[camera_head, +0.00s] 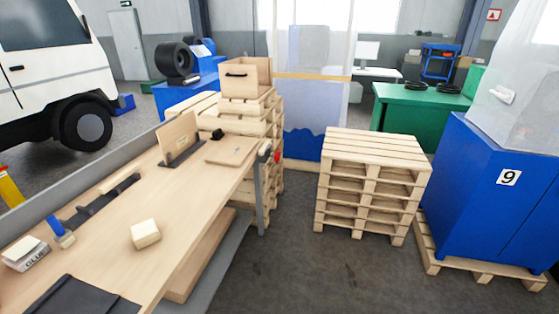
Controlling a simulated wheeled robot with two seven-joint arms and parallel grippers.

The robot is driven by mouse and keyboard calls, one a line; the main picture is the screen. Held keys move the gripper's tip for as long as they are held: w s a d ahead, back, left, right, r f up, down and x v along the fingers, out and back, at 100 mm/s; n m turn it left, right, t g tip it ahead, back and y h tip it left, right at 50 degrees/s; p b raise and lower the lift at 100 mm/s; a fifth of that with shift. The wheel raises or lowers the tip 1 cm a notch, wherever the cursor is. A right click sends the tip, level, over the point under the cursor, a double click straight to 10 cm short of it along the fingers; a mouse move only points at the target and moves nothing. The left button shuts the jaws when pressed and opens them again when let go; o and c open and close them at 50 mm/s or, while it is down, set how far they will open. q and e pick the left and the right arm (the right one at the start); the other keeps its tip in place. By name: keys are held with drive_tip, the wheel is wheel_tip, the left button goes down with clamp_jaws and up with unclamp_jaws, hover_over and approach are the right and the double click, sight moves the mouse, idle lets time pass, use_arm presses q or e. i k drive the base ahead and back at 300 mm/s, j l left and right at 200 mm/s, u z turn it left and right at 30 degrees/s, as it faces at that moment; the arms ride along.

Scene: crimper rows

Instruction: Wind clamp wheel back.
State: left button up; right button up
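A wooden workbench (185,205) runs from the lower left to the middle of the view. At its far right corner is a small grey clamp-like fitting (265,149). A small red round part (277,157), which looks like the clamp wheel, sits just to the right of it. It is too small to tell how far it is wound. A flat wooden board (231,151) lies on the bench top close to the clamp. An upright wooden board (178,138) stands in a dark holder behind it. Neither of my grippers is in view.
On the bench are a light wooden block (146,234), a glue box (25,254), a blue-handled brush (60,231) and a dark mat (85,298). Stacked pallets (370,180) and a blue cabinet (485,200) stand right. Grey floor (300,262) between is clear.

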sight(277, 156)
drive_tip(key=i+l+u, duration=0.15)
drive_tip(key=i+u, duration=0.15)
drive_tip(key=u, duration=0.15)
drive_tip(key=i+l+u, duration=0.3)
drive_tip(key=u, duration=0.15)
